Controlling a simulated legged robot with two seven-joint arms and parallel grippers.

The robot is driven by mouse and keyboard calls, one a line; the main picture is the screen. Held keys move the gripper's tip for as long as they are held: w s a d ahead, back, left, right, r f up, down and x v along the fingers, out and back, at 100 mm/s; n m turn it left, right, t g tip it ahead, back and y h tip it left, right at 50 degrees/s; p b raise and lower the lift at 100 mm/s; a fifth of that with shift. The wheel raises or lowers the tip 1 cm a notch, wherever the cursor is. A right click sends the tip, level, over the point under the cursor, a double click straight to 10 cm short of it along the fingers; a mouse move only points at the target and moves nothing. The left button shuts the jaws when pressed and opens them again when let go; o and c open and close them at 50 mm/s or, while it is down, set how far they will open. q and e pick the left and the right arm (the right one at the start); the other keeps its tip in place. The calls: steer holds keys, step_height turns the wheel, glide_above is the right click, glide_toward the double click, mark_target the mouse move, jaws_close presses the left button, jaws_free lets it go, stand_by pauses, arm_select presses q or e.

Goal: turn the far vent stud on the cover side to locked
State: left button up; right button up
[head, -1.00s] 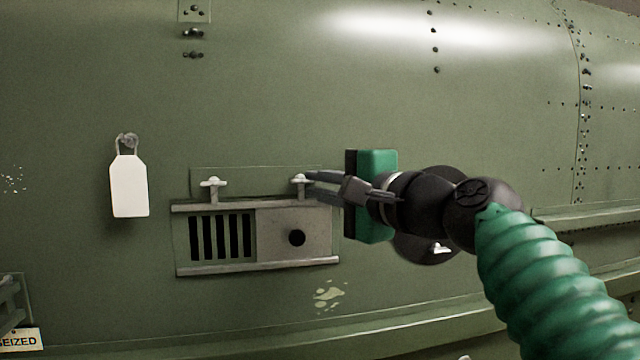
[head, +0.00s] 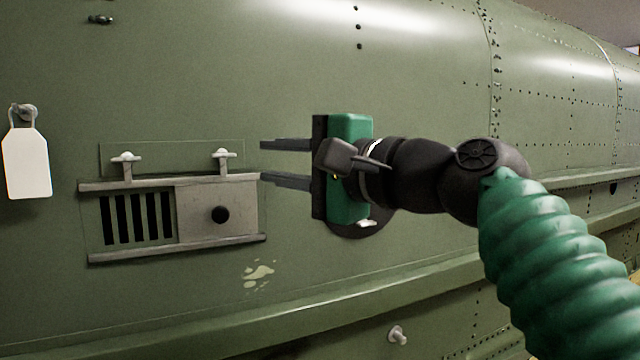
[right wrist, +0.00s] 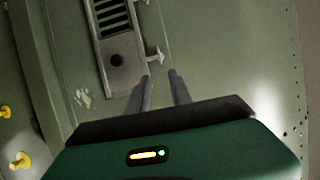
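The vent panel (head: 168,256) has dark slots on its left and a plain cover plate (head: 240,207) with a round black hole or knob on its right. Two pale T-shaped studs stand on its top rail: one above the slots (head: 126,160) and one on the cover side (head: 224,156). The cover-side stud's crossbar looks level. My right gripper (head: 262,161) is open and empty, its fingers one above the other, just right of that stud and apart from it. In the right wrist view the stud (right wrist: 155,56) sits just beyond the fingertips. My left gripper is out of view.
A white tag (head: 26,165) hangs from a knob at the left. A ledge (head: 300,308) runs along the hull below the vent, with a pale stud (head: 397,335) under it. Yellow knobs (right wrist: 20,160) show at the right wrist view's lower left. The hull around the vent is mostly clear.

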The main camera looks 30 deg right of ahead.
steer(key=b+v, duration=0.1)
steer(key=v, duration=0.8)
steer(key=shift+b, duration=0.3)
steer(key=shift+s, duration=0.1)
